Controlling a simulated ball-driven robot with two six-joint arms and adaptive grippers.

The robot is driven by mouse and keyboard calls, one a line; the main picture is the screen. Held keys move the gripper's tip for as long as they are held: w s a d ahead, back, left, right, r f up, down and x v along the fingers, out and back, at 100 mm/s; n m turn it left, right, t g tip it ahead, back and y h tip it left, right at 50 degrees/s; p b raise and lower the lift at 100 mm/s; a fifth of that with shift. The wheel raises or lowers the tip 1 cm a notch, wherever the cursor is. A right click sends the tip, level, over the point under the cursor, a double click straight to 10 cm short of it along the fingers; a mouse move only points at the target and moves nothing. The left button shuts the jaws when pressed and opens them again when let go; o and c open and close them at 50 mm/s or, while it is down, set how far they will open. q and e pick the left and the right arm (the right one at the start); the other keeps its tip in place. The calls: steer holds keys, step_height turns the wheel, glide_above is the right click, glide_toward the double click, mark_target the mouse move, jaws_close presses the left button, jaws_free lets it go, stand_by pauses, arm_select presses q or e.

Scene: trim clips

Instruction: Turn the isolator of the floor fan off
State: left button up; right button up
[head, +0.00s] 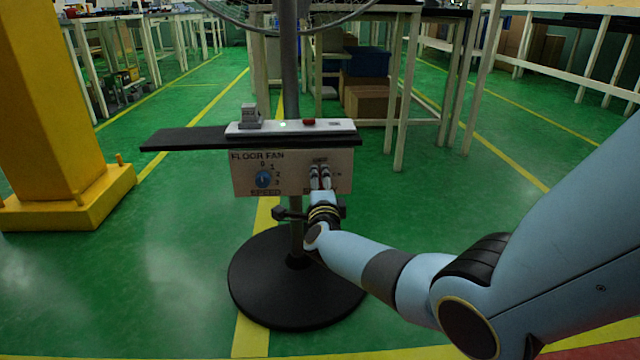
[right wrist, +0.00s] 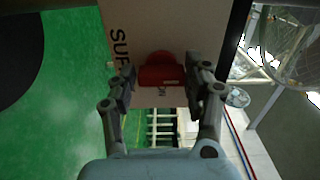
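The floor fan's control box (head: 240,180) hangs on its pole, with "FLOOR FAN" lettering and a blue dial (head: 263,179) marked 0 to 3. A red isolator handle (right wrist: 161,76) shows in the right wrist view, on a pale panel with "SUP" lettering. My right gripper (head: 319,172) is at the right part of the box front and hides that spot in the head view. In the right wrist view the gripper's fingers (right wrist: 160,88) stand apart, one on each side of the red handle, with gaps visible. My left gripper is in neither view.
The box top carries a lit green lamp (head: 283,124), a red button (head: 308,121) and a grey switch-like block (head: 249,114). A black shelf (head: 185,139) sticks out left. The round black fan base (head: 290,290) stands on the floor. A yellow column (head: 45,100) is at left.

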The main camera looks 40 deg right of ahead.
steer(key=o, duration=0.3)
steer(key=shift+o, duration=0.2)
steer(key=v, duration=1.2)
steer(key=shift+f, duration=0.15)
